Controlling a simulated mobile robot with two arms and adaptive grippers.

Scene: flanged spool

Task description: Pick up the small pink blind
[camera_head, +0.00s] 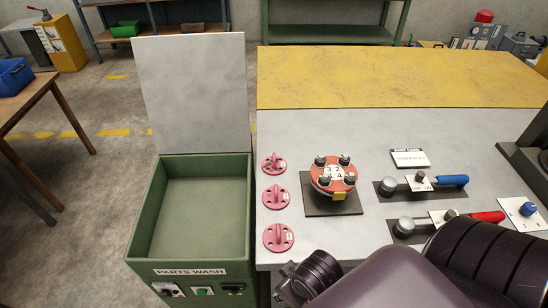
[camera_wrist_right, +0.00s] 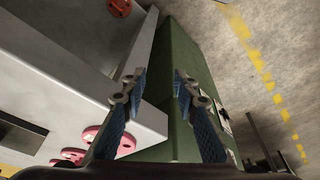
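Three pink blinds, round discs with bolt holes and a raised handle, lie in a column along the left edge of the grey bench. The far one (camera_head: 273,162) looks smallest, the middle one (camera_head: 276,197) a little larger, and the near one (camera_head: 278,237) largest. My right arm comes in from the lower right in the head view, its gripper mostly hidden below the near blind. In the right wrist view my right gripper (camera_wrist_right: 159,82) is open and empty, over the bench edge. A pink blind (camera_wrist_right: 100,142) shows partly behind its left finger. My left gripper is not in view.
A green parts-wash bin (camera_head: 200,213) with a raised lid (camera_head: 196,92) stands beside the bench's left edge. A red-topped flanged spool (camera_head: 333,174) sits on a dark plate. The yellow back strip (camera_head: 390,77) is clear.

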